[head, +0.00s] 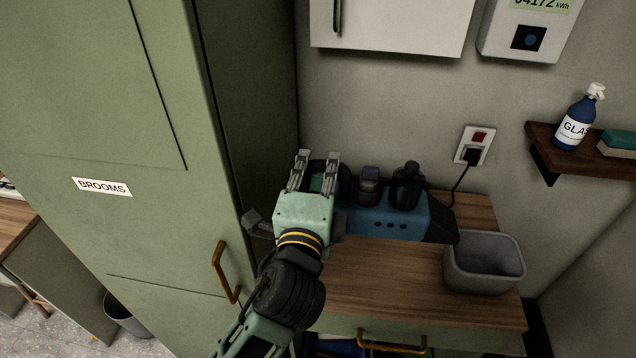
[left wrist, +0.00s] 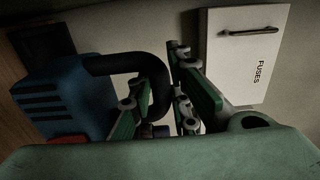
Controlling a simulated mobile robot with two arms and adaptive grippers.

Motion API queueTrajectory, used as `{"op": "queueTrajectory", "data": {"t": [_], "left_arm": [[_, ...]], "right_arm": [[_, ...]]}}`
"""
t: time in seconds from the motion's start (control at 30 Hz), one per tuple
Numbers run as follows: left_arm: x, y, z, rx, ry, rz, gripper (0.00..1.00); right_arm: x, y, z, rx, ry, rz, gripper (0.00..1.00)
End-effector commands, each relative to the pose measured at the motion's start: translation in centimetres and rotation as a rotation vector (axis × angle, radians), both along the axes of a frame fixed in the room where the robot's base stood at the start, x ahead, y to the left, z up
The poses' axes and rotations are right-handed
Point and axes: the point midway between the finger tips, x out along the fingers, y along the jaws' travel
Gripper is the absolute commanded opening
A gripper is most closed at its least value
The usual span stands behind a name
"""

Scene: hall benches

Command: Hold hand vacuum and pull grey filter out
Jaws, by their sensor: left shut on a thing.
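The hand vacuum (head: 385,222) has a blue body and a dark nozzle at its right end, and is at the bench in the head view. In the left wrist view its blue body (left wrist: 62,100) shows dark vent slots, a red part and a black curved handle (left wrist: 125,64). My left gripper (head: 315,168) is at the vacuum's left end, its fingers shut on the handle; the fingers also show in the left wrist view (left wrist: 160,100). I cannot make out the grey filter for certain. My right gripper is in neither view.
A grey bin (head: 485,266) stands at the right end of the wooden bench (head: 400,290). A cable runs from the wall socket (head: 473,146). The green broom cupboard (head: 100,150) closes off the left.

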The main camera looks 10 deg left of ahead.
Motion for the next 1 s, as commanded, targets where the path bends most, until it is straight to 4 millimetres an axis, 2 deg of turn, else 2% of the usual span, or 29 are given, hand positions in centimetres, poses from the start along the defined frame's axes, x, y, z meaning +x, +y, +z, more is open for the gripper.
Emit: {"op": "queueTrajectory", "data": {"t": [0.03, 0.13, 0.57, 0.67, 0.77, 1.0], "left_arm": [[0.0, 0.0, 0.8, -0.007, -0.011, -0.002, 0.00], [0.0, -0.1, 1.1, -0.006, -0.010, -0.003, 0.00], [0.1, 0.0, 0.7, -0.008, -0.008, 0.003, 0.00], [0.4, 0.3, -0.8, -0.009, -0.004, 0.021, 0.00], [0.8, 0.5, -3.2, -0.015, -0.005, 0.042, 0.00], [1.0, 0.6, -10.5, -0.015, -0.015, 0.049, 0.00]], "right_arm": [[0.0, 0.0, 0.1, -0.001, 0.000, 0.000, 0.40], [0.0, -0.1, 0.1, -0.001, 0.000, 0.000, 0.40], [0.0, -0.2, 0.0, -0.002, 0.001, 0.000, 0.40], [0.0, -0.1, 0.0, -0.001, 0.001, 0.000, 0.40], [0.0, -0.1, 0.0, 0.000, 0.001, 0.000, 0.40], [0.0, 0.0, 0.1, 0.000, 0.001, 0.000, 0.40]]}}
